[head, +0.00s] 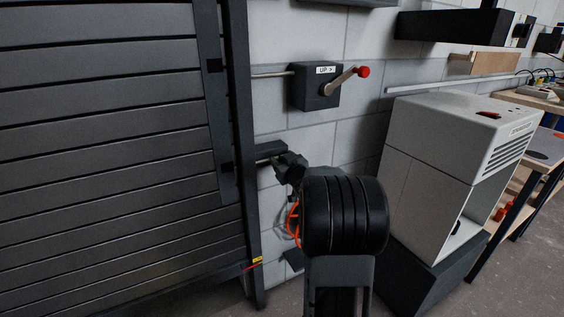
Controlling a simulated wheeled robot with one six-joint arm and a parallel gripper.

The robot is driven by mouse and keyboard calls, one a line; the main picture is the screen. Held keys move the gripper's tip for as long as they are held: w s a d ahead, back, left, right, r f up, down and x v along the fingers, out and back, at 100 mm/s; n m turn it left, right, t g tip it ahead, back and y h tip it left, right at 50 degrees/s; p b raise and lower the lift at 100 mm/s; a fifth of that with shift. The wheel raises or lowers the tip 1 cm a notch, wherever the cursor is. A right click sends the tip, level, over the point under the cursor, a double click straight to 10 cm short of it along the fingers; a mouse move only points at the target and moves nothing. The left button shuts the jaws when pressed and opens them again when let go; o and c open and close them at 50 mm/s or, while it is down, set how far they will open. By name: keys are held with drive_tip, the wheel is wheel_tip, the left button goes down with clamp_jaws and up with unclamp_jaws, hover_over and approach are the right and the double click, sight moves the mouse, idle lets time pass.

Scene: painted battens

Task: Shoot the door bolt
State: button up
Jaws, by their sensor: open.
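The dark slatted door (110,130) fills the left of the head view, with a dark upright frame along its right edge. A dark block on the wall beside the frame, with a short pale metal rod (263,161) at its lower side, looks like the door bolt. How far the rod enters the frame I cannot tell. My gripper (284,165) is at the right end of this block, open. My arm hides part of it, and whether it touches the bolt is not clear.
Above, a dark wall box (314,86) marked "UP" has a lever with a red knob (363,71); a rod runs from it to the frame. A white-grey cabinet machine (440,160) stands close on the right. A workbench (540,150) lies beyond.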

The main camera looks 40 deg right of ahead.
drive_tip(key=shift+w, duration=0.15)
clamp_jaws()
idle(0.5)
